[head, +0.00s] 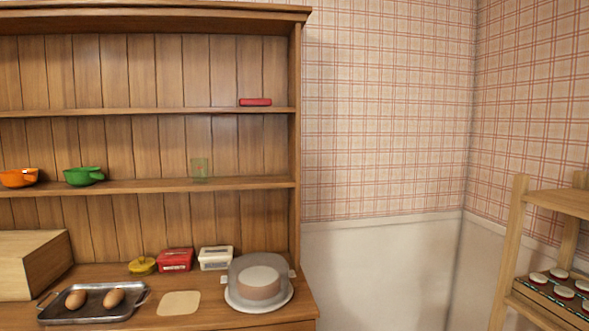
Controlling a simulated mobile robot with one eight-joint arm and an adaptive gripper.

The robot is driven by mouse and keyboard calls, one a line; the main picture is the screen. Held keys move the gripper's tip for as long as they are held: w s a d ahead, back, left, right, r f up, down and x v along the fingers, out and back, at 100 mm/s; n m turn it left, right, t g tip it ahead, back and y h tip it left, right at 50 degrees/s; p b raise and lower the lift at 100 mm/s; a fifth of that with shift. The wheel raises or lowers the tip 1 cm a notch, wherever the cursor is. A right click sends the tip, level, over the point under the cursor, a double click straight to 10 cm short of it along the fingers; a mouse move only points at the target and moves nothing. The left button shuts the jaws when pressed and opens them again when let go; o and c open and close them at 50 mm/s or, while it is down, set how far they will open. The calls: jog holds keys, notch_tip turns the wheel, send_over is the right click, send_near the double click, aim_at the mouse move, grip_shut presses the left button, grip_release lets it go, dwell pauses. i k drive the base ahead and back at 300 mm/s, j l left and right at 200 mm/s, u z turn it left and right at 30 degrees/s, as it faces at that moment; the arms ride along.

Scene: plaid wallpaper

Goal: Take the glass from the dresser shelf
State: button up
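A small translucent green glass (199,169) stands upright on the middle shelf (240,184) of the wooden dresser (295,140). It is right of the shelf's middle, with bare shelf on both sides of it. My gripper does not show in the head view.
A green bowl (84,176) and an orange bowl (18,177) share the glass's shelf, to its left. A red item (255,102) lies on the shelf above. Below stand a domed cake dish (259,283), small boxes and a tray (95,314) with eggs. A wooden rack (512,240) stands right.

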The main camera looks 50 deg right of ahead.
aim_at(199, 166)
jog(key=z, duration=0.8)
